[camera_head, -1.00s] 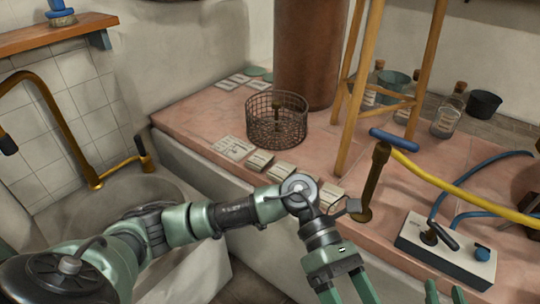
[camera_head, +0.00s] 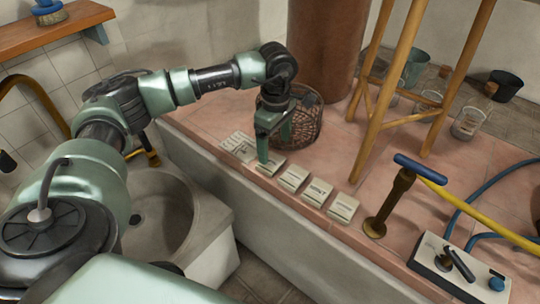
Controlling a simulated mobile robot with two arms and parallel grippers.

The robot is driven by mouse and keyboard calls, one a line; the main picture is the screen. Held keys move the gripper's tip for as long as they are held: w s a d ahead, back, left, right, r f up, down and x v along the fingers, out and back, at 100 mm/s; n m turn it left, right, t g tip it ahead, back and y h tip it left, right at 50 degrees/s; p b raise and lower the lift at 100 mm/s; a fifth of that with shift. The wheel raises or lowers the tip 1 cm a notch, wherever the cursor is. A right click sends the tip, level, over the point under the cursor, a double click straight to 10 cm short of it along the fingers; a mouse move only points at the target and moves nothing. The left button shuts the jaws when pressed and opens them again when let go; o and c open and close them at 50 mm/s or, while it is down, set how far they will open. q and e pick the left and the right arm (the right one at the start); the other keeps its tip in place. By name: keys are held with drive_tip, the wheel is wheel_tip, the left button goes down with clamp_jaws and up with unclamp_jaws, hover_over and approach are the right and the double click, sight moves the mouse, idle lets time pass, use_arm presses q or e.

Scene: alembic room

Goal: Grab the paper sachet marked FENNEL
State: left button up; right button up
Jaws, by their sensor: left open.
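Several small pale paper sachets lie in a row along the front of the pink tiled counter. The leftmost sachet (camera_head: 270,165) is beneath my left gripper; to its right lie a second (camera_head: 293,179), a third (camera_head: 317,193) and a fourth (camera_head: 343,207). Their markings are too small to read, so I cannot tell which is FENNEL. My left gripper (camera_head: 275,146) is open, fingers pointing down, with one fingertip at the leftmost sachet's far edge. I cannot tell whether it touches. My right gripper is out of view.
A wire basket (camera_head: 306,126) stands right behind my left gripper. A flat printed sheet (camera_head: 238,147) lies left of the sachets. A brass post with a blue handle (camera_head: 396,196), a wooden stand (camera_head: 373,130) and a switch box (camera_head: 440,266) stand to the right. A basin (camera_head: 165,215) is at left.

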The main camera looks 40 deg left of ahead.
sight(274, 161)
use_arm(q)
drive_tip(key=shift+s+d+f, duration=0.3)
drive_tip(key=shift+f, duration=0.35)
drive_tip(key=f, duration=0.3)
drive_tip(key=f+b, duration=0.1)
drive_tip(key=f, duration=0.1)
drive_tip(key=shift+w+a, duration=0.2)
drive_tip(key=shift+a, duration=0.15)
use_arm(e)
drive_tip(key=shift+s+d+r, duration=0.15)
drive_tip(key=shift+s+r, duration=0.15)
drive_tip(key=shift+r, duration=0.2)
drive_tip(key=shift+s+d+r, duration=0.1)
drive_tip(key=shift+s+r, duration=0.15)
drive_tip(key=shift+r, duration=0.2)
use_arm(q)
drive_tip(key=shift+c, duration=0.3)
drive_tip(key=c, duration=1)
drive_tip(key=shift+r, duration=0.1)
drive_tip(key=shift+c, duration=0.2)
